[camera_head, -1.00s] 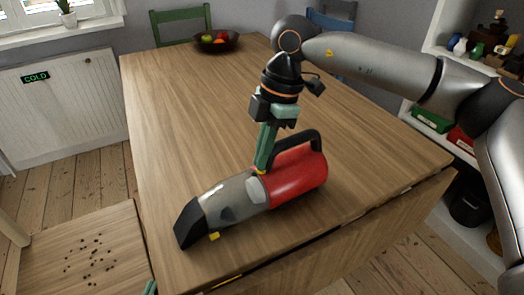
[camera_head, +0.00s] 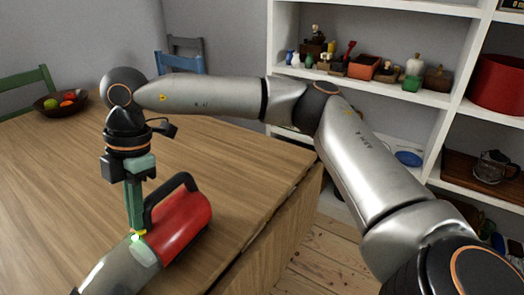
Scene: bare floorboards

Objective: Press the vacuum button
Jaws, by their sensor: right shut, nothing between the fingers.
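The handheld vacuum (camera_head: 182,229) lies on the wooden table, with a red rear body, a black handle and a grey front part that runs out of the bottom edge of the picture. My right gripper (camera_head: 136,231) points straight down over the top of the vacuum, in front of the handle. Its green fingers are shut and empty. The fingertips are at a small yellow button (camera_head: 140,233) and seem to touch it. A bright greenish spot shows there. The fingers partly hide the button. My left gripper is out of view.
The wooden table (camera_head: 50,170) is clear around the vacuum. A dark fruit bowl (camera_head: 60,106) stands at its far left, with a green chair (camera_head: 27,88) and a blue chair (camera_head: 181,64) behind. White shelves (camera_head: 350,12) with small objects stand on the right.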

